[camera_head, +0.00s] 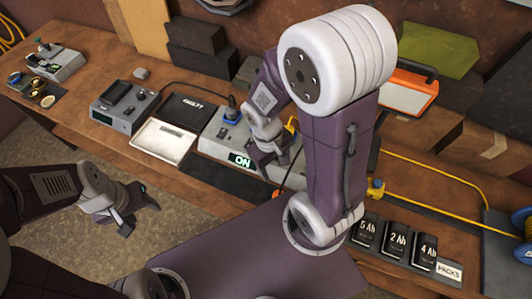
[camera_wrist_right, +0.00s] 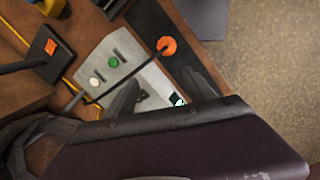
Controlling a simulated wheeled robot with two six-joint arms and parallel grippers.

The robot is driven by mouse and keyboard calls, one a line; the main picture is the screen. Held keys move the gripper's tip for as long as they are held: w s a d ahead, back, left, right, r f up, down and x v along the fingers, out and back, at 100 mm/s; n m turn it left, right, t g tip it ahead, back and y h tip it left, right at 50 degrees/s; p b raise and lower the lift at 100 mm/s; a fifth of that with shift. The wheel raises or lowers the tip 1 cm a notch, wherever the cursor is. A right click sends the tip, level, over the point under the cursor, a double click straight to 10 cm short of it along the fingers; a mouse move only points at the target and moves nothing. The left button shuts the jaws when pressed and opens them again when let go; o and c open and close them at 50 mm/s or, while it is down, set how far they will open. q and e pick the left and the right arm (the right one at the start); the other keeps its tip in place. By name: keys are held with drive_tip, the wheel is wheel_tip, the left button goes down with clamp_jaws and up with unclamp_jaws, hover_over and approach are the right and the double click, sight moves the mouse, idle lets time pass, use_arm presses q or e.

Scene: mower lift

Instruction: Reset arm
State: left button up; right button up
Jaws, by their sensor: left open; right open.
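My right arm is bent up over the bench in the head view. Its gripper (camera_head: 272,160) is open and empty, close in front of the grey control box (camera_head: 215,143) with a lit "ON" display (camera_head: 240,160). My left gripper (camera_head: 139,218) is open and empty at the lower left, above the floor and away from the bench.
The wooden bench (camera_head: 185,180) also holds a grey device with a display (camera_head: 115,112), a white tray (camera_head: 163,140), battery packs (camera_head: 397,240), yellow cable (camera_head: 440,170) and an orange-framed case (camera_head: 407,92). The floor (camera_head: 70,235) near my left gripper is clear.

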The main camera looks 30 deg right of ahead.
drive_tip(key=w+a+r+m+t, duration=0.1)
drive_tip(key=w+a+r+m+t+y, duration=0.1)
drive_tip(key=w, duration=0.1)
drive_tip(key=shift+w+r+m, duration=0.1)
drive_tip(key=shift+r+m, duration=0.15)
drive_tip(key=shift+m, duration=0.15)
wheel_tip(320, 180, down, 4)
drive_tip(key=b, duration=0.4)
drive_tip(key=shift+d+f, duration=0.1)
drive_tip(key=shift+f, duration=0.15)
idle(0.4)
